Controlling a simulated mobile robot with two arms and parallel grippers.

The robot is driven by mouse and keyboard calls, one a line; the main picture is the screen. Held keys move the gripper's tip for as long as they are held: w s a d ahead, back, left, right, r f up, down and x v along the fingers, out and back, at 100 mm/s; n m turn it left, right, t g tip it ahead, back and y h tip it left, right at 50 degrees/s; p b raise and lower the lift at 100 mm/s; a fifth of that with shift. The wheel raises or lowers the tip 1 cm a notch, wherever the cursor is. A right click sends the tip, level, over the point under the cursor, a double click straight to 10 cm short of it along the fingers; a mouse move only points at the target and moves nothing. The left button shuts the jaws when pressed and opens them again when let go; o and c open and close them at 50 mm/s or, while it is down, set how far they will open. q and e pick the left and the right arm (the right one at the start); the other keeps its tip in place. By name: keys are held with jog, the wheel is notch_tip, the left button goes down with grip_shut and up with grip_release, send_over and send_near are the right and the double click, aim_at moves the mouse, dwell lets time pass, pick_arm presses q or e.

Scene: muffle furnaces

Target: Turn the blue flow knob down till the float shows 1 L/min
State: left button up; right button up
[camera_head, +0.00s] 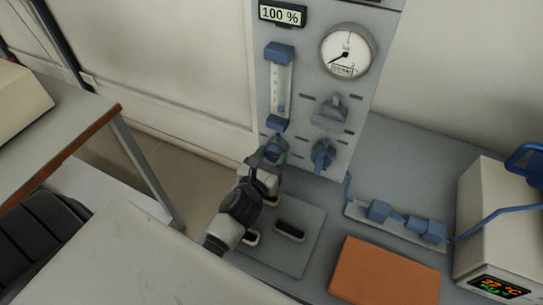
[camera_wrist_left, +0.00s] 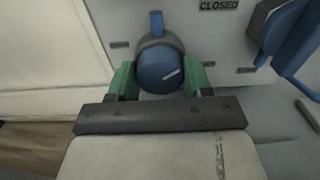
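The blue flow knob (camera_wrist_left: 160,70) is round with a white pointer line that slants up to the right in the left wrist view. In the head view the knob (camera_head: 275,147) is partly hidden behind my left gripper (camera_head: 268,158). The gripper's green fingers (camera_wrist_left: 160,82) are on both sides of the knob, seemingly against its edges. The flowmeter tube (camera_head: 281,90) stands upright above the knob between blue end blocks. My right gripper is not in view.
The grey panel also carries a dial gauge (camera_head: 346,51), a "100 %" display (camera_head: 282,15), a grey valve knob (camera_head: 330,110) and another blue handle (camera_head: 323,154) right of the flow knob. Below are an orange block (camera_head: 386,271), blue fittings (camera_head: 405,220) and a furnace (camera_head: 500,220).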

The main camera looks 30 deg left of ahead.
pick_arm(q)
jog(key=shift+c, duration=1.1)
jog(key=shift+n, duration=0.3)
jog(key=o, duration=0.9)
jog(key=shift+o, duration=0.2)
jog(key=shift+s, duration=0.1)
jog(key=s, duration=0.3)
jog(key=s+b, duration=0.1)
jog(key=s, duration=0.5)
jog(key=shift+s+d+f, duration=0.1)
jog(key=shift+s+d, duration=0.1)
jog(key=shift+d, duration=0.1)
jog(key=shift+s+b, duration=0.35)
jog(key=shift+s, duration=0.25)
